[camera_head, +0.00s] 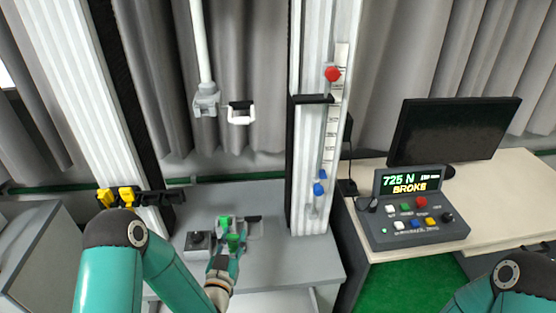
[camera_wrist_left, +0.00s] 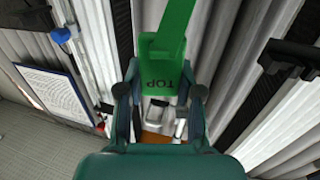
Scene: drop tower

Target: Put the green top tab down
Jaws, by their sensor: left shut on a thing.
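The green top tab (camera_wrist_left: 163,75) is marked TOP and sits between the fingers of my left gripper (camera_wrist_left: 160,100) in the left wrist view. In the head view my left gripper (camera_head: 228,252) is low over the grey bench, shut on the tab, with green (camera_head: 234,242) showing at its fingers. Another green patch (camera_head: 224,221) shows just beyond; I cannot tell whether it is the same piece. Whether the tab touches anything below is hidden. Only part of my right arm shows at the lower right; its gripper is out of view.
Yellow tabs (camera_head: 126,196) sit on a black rack (camera_head: 160,197) at the left. A small grey box (camera_head: 197,246) stands close left of the gripper. The white tower column (camera_head: 305,180) rises to the right. A console (camera_head: 415,215) reads "725 N BROKE". The bench's right front (camera_head: 310,262) is clear.

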